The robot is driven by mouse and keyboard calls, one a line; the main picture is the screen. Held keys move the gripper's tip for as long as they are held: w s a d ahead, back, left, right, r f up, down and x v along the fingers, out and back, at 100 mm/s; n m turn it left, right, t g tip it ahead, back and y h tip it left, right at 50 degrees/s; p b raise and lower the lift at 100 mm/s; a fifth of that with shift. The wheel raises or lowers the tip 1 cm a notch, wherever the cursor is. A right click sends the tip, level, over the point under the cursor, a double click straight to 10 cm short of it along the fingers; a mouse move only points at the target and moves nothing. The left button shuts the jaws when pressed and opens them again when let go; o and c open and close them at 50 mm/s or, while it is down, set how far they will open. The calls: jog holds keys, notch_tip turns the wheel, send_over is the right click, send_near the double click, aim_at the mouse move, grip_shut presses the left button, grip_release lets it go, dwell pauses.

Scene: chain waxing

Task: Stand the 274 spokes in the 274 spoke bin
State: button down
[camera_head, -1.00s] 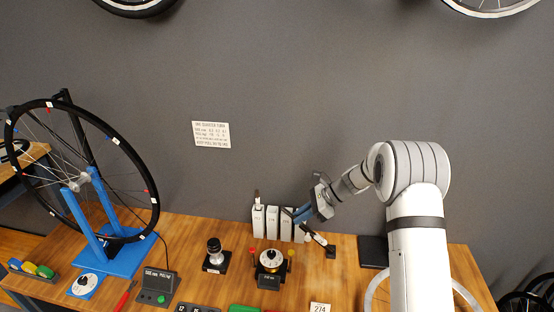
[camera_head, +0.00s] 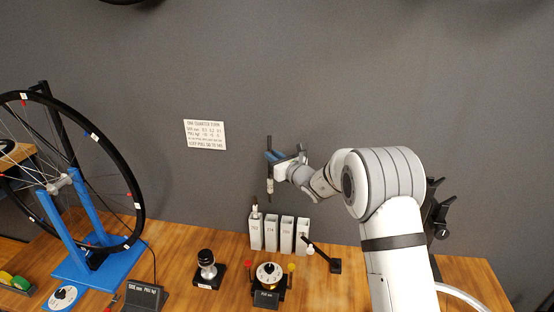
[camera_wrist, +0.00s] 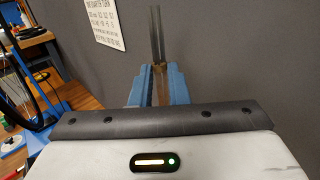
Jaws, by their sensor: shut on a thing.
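My gripper (camera_head: 273,158) is shut on a thin upright bundle of spokes (camera_head: 270,186), in the air above the row of bins and clear of them. In the wrist view the spokes (camera_wrist: 156,35) rise between the blue fingers (camera_wrist: 158,85). Several narrow white spoke bins stand in a row on the bench. The leftmost bin (camera_head: 256,234) has a bundle (camera_head: 255,207) standing out of its top. The bin second from left (camera_head: 271,234), the third bin (camera_head: 287,234) and the rightmost bin (camera_head: 302,236) show nothing standing out. Their labels are too small to read surely.
A small black stand with a tilted rod (camera_head: 322,254) is right of the bins. A round gauge (camera_head: 268,273) and a black-topped device (camera_head: 207,270) stand in front. A wheel on a blue stand (camera_head: 92,235) fills the left. The wall behind bears a sign (camera_head: 204,134).

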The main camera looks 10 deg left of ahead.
jog(key=b, duration=0.2)
send_over(272, 195)
jog(key=v, duration=0.2)
jog(key=shift+f, duration=3.05)
notch_tip(272, 195, down, 11)
jog(key=b, duration=1)
jog(key=shift+a+f, duration=0.1)
jog(key=c, duration=1.3)
grip_release()
jog(key=shift+v, duration=3.9)
